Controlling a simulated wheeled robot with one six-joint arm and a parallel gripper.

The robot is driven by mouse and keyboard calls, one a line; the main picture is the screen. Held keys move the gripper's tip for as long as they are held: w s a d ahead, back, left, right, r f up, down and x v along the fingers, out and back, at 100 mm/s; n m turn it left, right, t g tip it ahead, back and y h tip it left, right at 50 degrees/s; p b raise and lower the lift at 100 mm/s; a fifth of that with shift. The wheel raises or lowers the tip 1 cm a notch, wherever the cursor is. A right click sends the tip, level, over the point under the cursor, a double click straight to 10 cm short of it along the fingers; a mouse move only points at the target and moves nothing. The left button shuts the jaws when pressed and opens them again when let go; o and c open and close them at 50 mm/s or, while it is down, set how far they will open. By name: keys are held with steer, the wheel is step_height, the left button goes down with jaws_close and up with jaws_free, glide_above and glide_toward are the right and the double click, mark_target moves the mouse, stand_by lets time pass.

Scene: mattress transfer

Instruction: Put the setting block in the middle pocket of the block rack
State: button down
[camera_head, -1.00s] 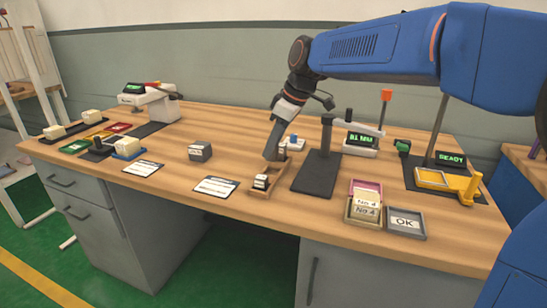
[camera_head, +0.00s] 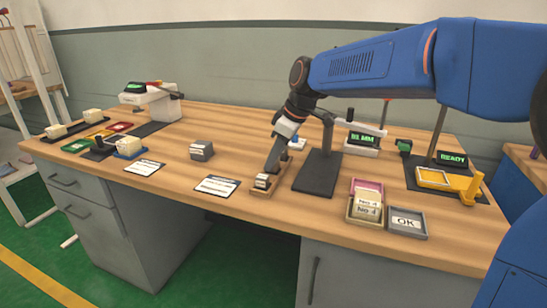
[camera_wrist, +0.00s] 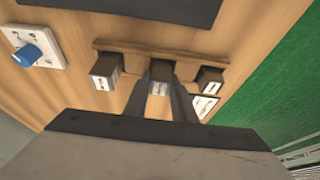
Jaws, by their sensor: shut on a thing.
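The block rack (camera_head: 277,182) is a low wooden holder near the front edge of the bench; in the wrist view its long wooden bar (camera_wrist: 190,55) runs across the top. My gripper (camera_head: 270,170) reaches down over the rack. In the wrist view its two fingers (camera_wrist: 160,92) are shut on the setting block (camera_wrist: 160,87), a small dark block with a pale label face. It is in the middle position, between a left block (camera_wrist: 105,72) and a right block (camera_wrist: 209,80). The fingers hide its sides, and I cannot tell whether it is fully seated.
A dark stand (camera_head: 318,172) with an upright post is close right of the rack. A white box with a blue knob (camera_wrist: 28,54) lies beyond the rack. A grey block (camera_head: 201,150) and a printed card (camera_head: 216,186) lie left. Trays (camera_head: 407,222) stand right.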

steer(key=shift+f, duration=0.15)
steer(key=c, duration=1.5)
jaws_free()
steer(key=v, duration=1.3)
steer(key=shift+w+a, duration=0.1)
steer(key=shift+a, duration=0.05)
